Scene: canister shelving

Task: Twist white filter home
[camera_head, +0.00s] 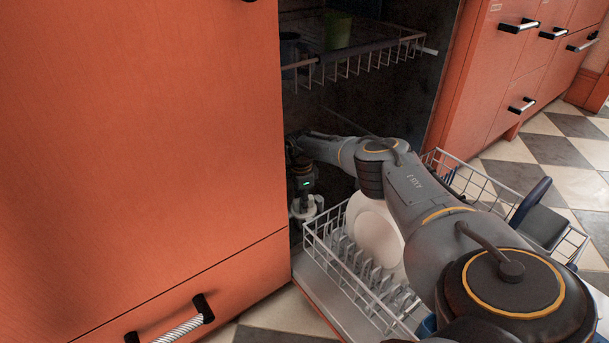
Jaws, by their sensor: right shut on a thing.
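The white filter (305,211) is a small pale piece low inside the dishwasher, at the left side of the opening. My right arm reaches in from the lower right, and my right gripper (304,199) points down at the filter, shut on it. The fingers and the filter are small and dark-shaded here, so how far the filter is turned or seated cannot be told. My left gripper is not in view.
The lower rack (345,263) is pulled out on the open door, with white plates (376,238) and a dark item (540,222) in it. The upper rack (375,56) holds a green cup (337,30) above my arm. An orange cabinet panel (150,130) closes off the left.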

